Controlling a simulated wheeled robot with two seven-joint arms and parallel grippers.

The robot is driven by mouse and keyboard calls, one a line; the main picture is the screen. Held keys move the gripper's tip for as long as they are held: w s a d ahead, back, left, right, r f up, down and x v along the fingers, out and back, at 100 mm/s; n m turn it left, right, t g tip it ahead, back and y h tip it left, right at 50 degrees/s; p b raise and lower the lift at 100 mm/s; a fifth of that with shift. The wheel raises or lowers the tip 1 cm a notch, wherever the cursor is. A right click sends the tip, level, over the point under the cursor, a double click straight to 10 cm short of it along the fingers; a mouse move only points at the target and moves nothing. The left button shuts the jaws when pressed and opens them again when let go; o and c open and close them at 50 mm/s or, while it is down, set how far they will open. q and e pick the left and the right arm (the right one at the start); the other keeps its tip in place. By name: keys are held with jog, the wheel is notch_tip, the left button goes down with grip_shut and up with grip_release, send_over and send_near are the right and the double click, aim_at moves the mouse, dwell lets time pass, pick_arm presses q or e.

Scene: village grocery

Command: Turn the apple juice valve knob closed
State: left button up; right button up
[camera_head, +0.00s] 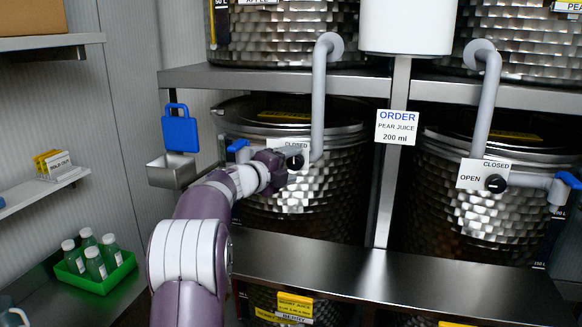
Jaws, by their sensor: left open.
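The black valve knob (295,162) on the left pipe sits on a white plate (290,146) whose "CLOSED" mark shows; the rest of the plate is hidden by my arm. The "APPLE" label (262,2) is on the tank above this pipe. My left gripper (280,168) is open at the knob's left side; whether it touches the knob I cannot tell. The knob's pointer direction is too small to tell. My right gripper is not in view.
A second black knob (495,184) with an "OPEN/CLOSED" plate is on the right pipe. An order sign (396,127) reads pear juice, 200 ml. A metal box (171,170) hangs left of my gripper. A green crate (94,278) of bottles stands lower left. The steel shelf (400,285) is clear.

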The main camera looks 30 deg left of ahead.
pick_arm(q)
jog(key=s+a+r+b, duration=0.1)
jog(key=s+b, duration=0.3)
jog(key=s, duration=0.8)
jog(key=shift+a, duration=0.35)
jog(key=shift+r, duration=0.15)
jog(key=shift+a, duration=0.1)
